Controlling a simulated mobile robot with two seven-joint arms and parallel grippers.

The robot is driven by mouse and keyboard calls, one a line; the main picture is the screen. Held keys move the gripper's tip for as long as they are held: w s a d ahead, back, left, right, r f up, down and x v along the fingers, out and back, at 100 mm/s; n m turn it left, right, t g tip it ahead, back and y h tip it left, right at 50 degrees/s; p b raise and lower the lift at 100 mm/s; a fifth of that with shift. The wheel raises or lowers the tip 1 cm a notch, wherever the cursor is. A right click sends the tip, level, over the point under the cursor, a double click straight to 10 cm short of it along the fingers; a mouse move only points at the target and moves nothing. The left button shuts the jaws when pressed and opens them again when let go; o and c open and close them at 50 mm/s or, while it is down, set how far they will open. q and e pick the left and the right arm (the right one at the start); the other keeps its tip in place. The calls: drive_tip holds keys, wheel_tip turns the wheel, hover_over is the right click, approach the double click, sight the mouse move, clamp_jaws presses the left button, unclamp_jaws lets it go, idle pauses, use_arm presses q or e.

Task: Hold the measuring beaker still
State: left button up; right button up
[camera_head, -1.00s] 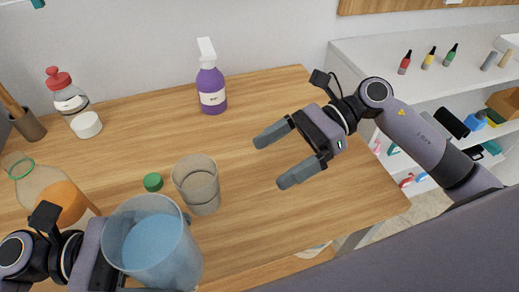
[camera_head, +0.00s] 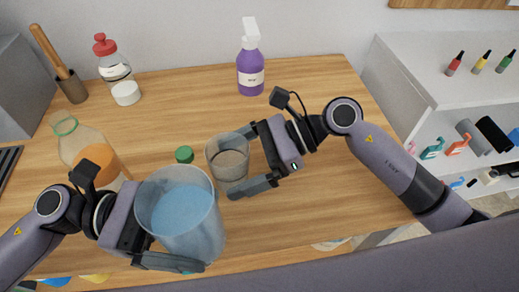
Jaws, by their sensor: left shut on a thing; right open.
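The measuring beaker, taken to be the small clear cup (camera_head: 228,163), stands upright on the wooden table, left of my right gripper. My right gripper (camera_head: 238,160) is open, with one finger at the beaker's far side and one at its near side; I cannot tell whether they touch it. My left gripper (camera_head: 182,240) is shut on a larger clear container (camera_head: 205,232) of blue liquid at the table's front. This container is roughly upright, close to the beaker's left front. The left gripper's far finger is hidden behind it.
A green cap (camera_head: 184,154) lies just left of the beaker. The table (camera_head: 180,115) is clear centrally.

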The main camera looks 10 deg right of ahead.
drive_tip(key=shift+x, duration=0.8)
drive_tip(key=c, duration=1)
use_arm(q)
drive_tip(key=shift+f, duration=1.45)
